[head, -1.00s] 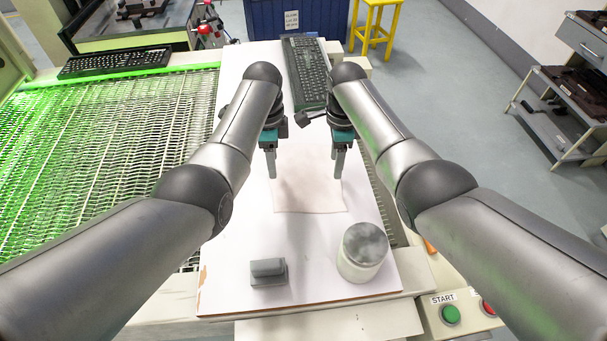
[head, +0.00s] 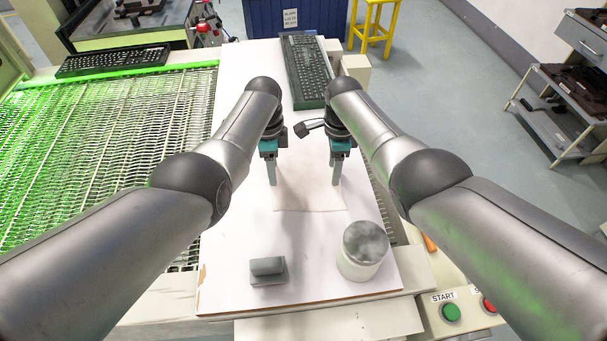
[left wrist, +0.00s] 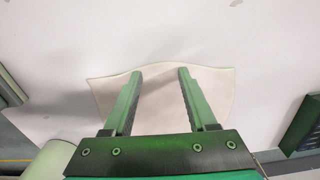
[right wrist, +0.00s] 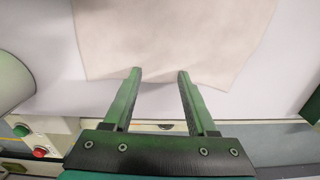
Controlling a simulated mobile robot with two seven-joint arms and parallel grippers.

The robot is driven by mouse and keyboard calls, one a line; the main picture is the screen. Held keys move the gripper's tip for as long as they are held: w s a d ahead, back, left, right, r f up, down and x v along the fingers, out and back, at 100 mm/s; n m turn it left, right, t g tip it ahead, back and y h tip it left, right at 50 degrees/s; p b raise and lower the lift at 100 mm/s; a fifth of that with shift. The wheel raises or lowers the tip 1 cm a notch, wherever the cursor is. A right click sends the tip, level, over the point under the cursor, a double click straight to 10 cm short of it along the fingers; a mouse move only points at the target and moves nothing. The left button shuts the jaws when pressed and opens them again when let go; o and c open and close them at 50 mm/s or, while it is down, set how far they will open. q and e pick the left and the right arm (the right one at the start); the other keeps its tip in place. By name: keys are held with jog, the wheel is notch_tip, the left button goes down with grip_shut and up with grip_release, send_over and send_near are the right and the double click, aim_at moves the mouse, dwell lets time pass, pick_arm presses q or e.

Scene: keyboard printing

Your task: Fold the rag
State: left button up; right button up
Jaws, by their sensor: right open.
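The rag (head: 308,194) is a pale pinkish cloth lying spread on the white board in the head view. It also shows in the left wrist view (left wrist: 162,100) and the right wrist view (right wrist: 170,40). My left gripper (head: 272,184) is over the rag's left edge, its fingers apart in the left wrist view (left wrist: 160,72). My right gripper (head: 337,184) is at the rag's right edge, its fingers apart in the right wrist view (right wrist: 160,74). Neither has cloth visibly pinched. I cannot tell whether the fingertips touch the rag.
A lidded white jar (head: 363,252) and a small grey block-like tool (head: 268,271) stand at the front of the board (head: 225,240). A dark keyboard (head: 305,70) lies at the back. A green-lit mesh conveyor (head: 100,150) runs at left. Start button (head: 450,312) is at front right.

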pick_arm(q)
jog(key=shift+c, duration=0.8)
pick_arm(e)
jog(key=shift+c, duration=0.8)
pick_arm(q)
grip_shut()
pick_arm(e)
grip_shut()
jog(key=shift+f, duration=0.1)
pick_arm(q)
jog(key=shift+r, duration=0.1)
pick_arm(e)
jog(key=shift+r, duration=0.2)
